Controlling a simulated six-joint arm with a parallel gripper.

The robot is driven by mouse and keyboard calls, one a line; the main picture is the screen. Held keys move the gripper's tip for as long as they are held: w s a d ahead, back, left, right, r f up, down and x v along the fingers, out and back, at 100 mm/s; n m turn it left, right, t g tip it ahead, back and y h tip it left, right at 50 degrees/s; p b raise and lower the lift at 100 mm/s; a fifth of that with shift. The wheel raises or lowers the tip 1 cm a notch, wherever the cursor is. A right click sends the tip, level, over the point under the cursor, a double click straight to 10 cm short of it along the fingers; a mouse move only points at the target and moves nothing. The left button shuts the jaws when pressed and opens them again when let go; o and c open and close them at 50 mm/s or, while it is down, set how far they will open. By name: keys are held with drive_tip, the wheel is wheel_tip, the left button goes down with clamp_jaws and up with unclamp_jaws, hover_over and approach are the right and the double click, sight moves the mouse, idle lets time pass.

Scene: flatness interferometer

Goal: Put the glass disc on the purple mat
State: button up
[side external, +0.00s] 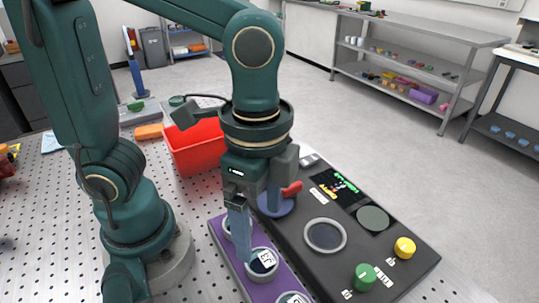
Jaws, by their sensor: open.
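The purple mat (240,272) lies in the lower middle of the side external view, along the left side of a dark console. Several round pieces with pale rims stand on it in a row. The middle one, a disc with a dark face and a white label (263,262), is right by my fingertips. Another (229,229) is partly behind my finger, and a third (293,298) is cut by the bottom edge. My gripper (249,258) points down over the mat and is open. One finger hides part of the other; contact with the disc cannot be told.
The dark console (305,262) carries a pale ring with a dark centre (325,235), a screen (338,186), a grey-green round plate (373,218), a green knob (364,277) and a yellow knob (404,247). A blue round base (277,207) stands behind my gripper. A red bin (195,148) is behind.

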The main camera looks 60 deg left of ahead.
drive_tip(key=w+a+r+n+t, duration=0.1)
drive_tip(key=a+r+n+t, duration=0.2)
drive_tip(key=a+n, duration=0.6)
drive_tip(key=shift+n+t, duration=1.1)
drive_tip(key=shift+t, duration=0.2)
